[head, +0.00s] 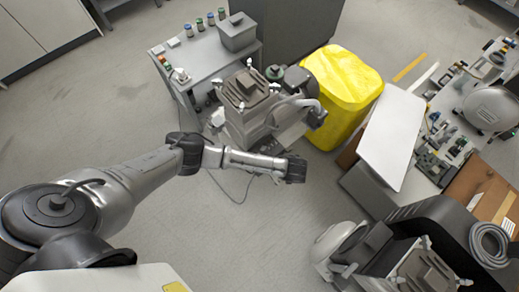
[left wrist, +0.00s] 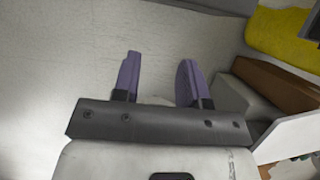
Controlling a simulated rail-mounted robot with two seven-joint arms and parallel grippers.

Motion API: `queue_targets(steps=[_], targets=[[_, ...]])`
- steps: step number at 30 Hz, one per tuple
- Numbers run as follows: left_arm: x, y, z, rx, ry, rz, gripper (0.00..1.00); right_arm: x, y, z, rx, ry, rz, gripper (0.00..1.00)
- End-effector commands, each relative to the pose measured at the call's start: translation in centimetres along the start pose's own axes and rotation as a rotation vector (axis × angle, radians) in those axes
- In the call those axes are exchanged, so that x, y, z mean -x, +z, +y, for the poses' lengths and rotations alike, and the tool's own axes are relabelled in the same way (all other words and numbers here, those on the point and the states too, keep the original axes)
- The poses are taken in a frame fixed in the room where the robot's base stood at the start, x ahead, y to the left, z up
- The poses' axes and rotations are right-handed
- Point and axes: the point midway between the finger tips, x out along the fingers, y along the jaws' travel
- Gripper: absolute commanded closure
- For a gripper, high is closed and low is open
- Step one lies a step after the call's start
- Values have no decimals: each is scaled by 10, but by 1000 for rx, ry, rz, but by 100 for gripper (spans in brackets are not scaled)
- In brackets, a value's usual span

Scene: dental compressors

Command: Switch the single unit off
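A grey compressor unit (head: 245,92) with a boxy, ribbed top and pipes stands at the upper middle in the head view. Another similar grey unit (head: 420,272) is partly cut off at the lower right. I cannot tell which is the single unit, and no switch can be made out. My left gripper (head: 297,169) hangs over the floor, in front of the upper unit and apart from it. In the left wrist view its two purple fingers (left wrist: 158,80) are spread, with bare floor between them. My right gripper is not in view.
A yellow covered bin (head: 342,85) stands right of the upper unit. A grey table (head: 205,58) with small bottles is behind it. A white panel (head: 392,135) and a cluttered bench (head: 450,125) are at right. A cable lies on the floor; the middle floor (head: 250,240) is clear.

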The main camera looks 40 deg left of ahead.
Motion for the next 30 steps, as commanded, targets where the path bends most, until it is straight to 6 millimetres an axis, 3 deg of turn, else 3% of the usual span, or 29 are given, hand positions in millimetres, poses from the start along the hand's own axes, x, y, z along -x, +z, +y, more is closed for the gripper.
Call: queue_targets(steps=[16,21,30], targets=[[-40,93,0,5,-2,-2,61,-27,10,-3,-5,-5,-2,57],[-58,92,0,1,-1,0,61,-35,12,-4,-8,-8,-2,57],[-68,93,1,1,0,-1,61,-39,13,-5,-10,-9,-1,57]])
